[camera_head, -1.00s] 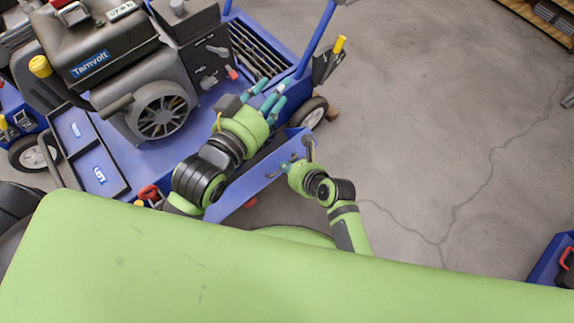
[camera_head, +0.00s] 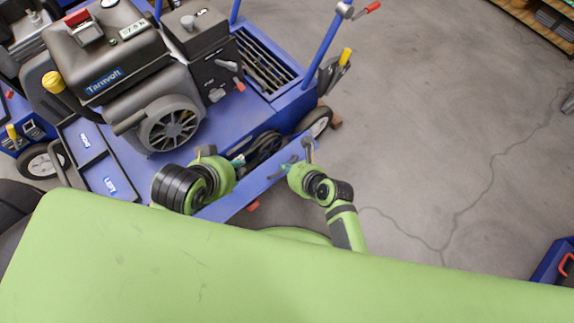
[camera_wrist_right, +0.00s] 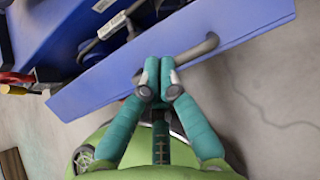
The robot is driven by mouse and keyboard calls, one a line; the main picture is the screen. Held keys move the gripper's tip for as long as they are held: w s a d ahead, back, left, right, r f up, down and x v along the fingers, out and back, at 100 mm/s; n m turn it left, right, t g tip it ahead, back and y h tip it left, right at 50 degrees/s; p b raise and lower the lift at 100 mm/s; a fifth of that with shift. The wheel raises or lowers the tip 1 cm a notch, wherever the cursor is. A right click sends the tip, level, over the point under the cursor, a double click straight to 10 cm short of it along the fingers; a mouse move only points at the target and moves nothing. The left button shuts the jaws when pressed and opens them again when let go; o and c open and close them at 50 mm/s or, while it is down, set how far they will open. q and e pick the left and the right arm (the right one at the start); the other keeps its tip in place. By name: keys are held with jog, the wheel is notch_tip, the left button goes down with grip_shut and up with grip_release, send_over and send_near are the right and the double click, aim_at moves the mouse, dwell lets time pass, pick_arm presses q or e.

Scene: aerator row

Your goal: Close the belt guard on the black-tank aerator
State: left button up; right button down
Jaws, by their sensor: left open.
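The black-tank aerator (camera_head: 120,55) stands at the upper left in the head view, with a blue deck and a grey engine. Its belt guard (camera_head: 245,194) is a long blue panel along the near side, standing out from the body. Dark belt and pulley parts (camera_head: 264,147) show in the gap behind it. My right gripper (camera_head: 287,169) is at the panel's outer face. In the right wrist view its teal fingers (camera_wrist_right: 160,76) are closed together around the grey bar handle (camera_wrist_right: 205,46) on the guard (camera_wrist_right: 250,18). My left gripper (camera_head: 238,161) is open and empty, beside the gap.
A wheel (camera_head: 318,122) and a blue upright bar (camera_head: 322,50) with a red-tipped lever (camera_head: 368,8) are at the aerator's right end. Open concrete floor (camera_head: 440,130) lies to the right. A blue object (camera_head: 553,262) stands at the lower right edge.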

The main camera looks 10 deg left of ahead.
pick_arm(q)
jog(key=shift+s+a+f+g, duration=0.2)
jog(key=shift+s+g, duration=0.05)
jog(key=shift+s, duration=0.1)
jog(key=shift+s+a+f+g, duration=0.15)
jog(key=shift+s+f+g, duration=0.1)
jog(key=shift+s, duration=0.1)
pick_arm(e)
jog(key=shift+d+f, duration=0.2)
jog(key=shift+f, duration=0.1)
